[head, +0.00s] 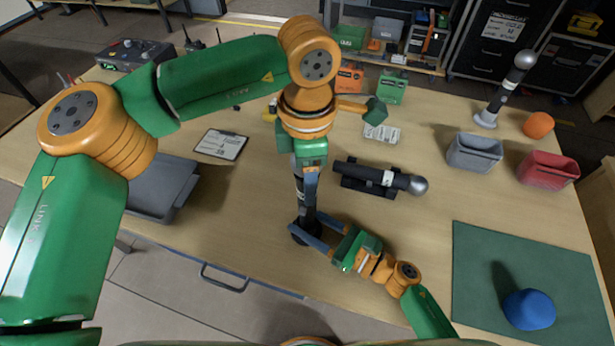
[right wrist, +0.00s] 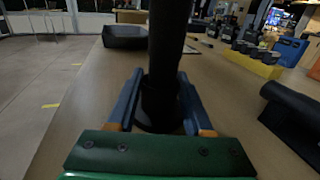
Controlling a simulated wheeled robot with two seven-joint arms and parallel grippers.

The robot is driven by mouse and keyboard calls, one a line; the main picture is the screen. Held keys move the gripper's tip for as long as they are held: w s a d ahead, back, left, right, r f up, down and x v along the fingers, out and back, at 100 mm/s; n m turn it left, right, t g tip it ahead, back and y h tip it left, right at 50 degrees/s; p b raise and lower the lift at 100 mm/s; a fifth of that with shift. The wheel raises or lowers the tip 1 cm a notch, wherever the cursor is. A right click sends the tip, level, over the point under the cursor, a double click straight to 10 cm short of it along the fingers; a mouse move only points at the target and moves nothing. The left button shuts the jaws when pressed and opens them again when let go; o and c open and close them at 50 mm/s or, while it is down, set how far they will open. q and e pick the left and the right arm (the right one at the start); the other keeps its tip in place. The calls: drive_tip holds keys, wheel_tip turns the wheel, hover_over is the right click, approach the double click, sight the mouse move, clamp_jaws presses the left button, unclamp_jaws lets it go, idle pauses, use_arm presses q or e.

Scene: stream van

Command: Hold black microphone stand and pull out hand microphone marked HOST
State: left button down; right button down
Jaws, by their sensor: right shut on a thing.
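The black microphone stand (head: 306,211) stands upright near the table's front edge, partly hidden by both grippers. My right gripper (head: 318,234) is shut on its lower part, just above the base. In the right wrist view, the black pole (right wrist: 164,60) rises between the blue fingers (right wrist: 160,103). My left gripper (head: 307,182) points down over the stand's top. Its fingers overlap the upper part, where a pale band shows; whether they grip it is unclear. The HOST marking is not readable. Another microphone (head: 400,181) lies in a black cradle, and one (head: 507,88) stands at the back right.
A green mat (head: 480,270) with a blue dome (head: 528,308) lies at the front right. A grey tray (head: 165,185) and clipboard (head: 222,144) are at the left.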

use_arm(q)
drive_tip(key=shift+r, duration=1.1)
drive_tip(key=shift+r, duration=0.1)
drive_tip(key=shift+r, duration=1.45)
use_arm(e)
drive_tip(key=shift+c, duration=1.1)
unclamp_jaws()
